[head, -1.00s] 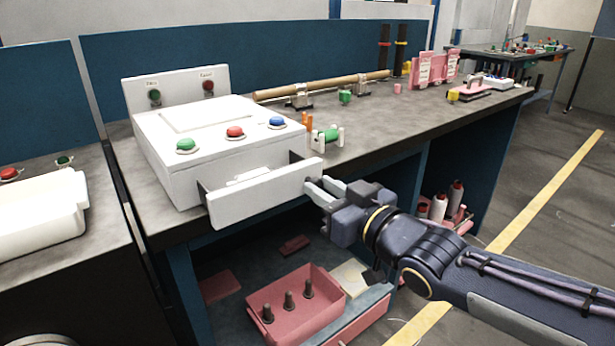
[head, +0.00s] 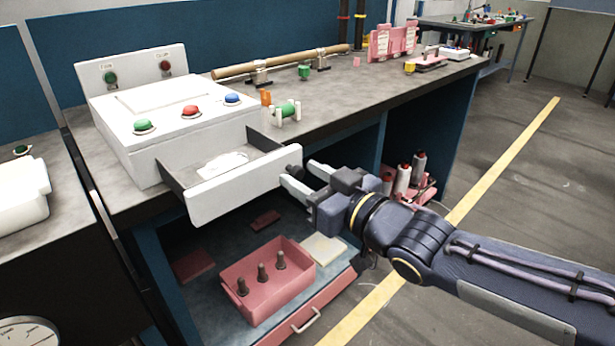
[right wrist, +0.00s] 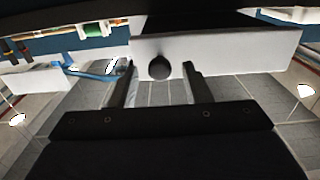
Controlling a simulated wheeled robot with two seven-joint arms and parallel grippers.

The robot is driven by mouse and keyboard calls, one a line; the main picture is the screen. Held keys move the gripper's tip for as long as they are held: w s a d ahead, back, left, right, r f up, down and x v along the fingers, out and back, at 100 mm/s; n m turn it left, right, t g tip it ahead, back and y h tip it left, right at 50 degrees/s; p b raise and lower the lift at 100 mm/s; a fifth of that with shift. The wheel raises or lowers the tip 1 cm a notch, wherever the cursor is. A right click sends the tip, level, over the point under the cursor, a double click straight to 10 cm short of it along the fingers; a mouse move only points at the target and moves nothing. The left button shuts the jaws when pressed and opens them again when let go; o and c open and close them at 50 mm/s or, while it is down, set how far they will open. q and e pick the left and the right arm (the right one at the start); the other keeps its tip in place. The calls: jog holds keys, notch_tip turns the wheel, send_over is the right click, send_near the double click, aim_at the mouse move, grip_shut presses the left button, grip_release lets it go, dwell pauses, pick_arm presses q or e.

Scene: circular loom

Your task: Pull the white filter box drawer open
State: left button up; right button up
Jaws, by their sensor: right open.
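The white filter box (head: 165,118) stands on the grey workbench with green, red and blue buttons on top. Its drawer (head: 240,190) sticks well out of the front, and a pale item (head: 224,163) lies inside. A dark round knob (head: 294,169) is on the drawer front; it also shows in the right wrist view (right wrist: 159,67). My right gripper (head: 302,178) is open, its two fingers on either side of the knob with gaps between in the right wrist view (right wrist: 159,72). My left gripper is not in view.
A pink bin (head: 268,291) with several dark pegs sits on the shelf below the drawer. A green spool (head: 287,110) stands on the bench beside the box. The floor in front is clear.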

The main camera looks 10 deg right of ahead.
jog(key=p+v, duration=0.3)
jog(key=v, duration=0.4)
jog(key=shift+s+d, duration=0.2)
jog(key=shift+s, duration=0.15)
jog(key=d+f+m+h, duration=0.4)
jog(key=d+f+h, duration=0.1)
jog(key=d, duration=0.2)
jog(key=s+d+f+m+g+h, duration=0.1)
jog(key=s+d+f+m+g, duration=0.2)
jog(key=s+f, duration=0.35)
jog(key=s+d+f+m+g+h, duration=0.1)
jog(key=s+f+m+g, duration=0.1)
jog(key=s+f+g, duration=0.45)
notch_tip(320, 180, up, 24)
jog(key=s+a+p, duration=0.1)
jog(key=s+p, duration=0.1)
jog(key=p, duration=2)
jog(key=shift+s+f, duration=0.15)
jog(key=shift+f, duration=0.05)
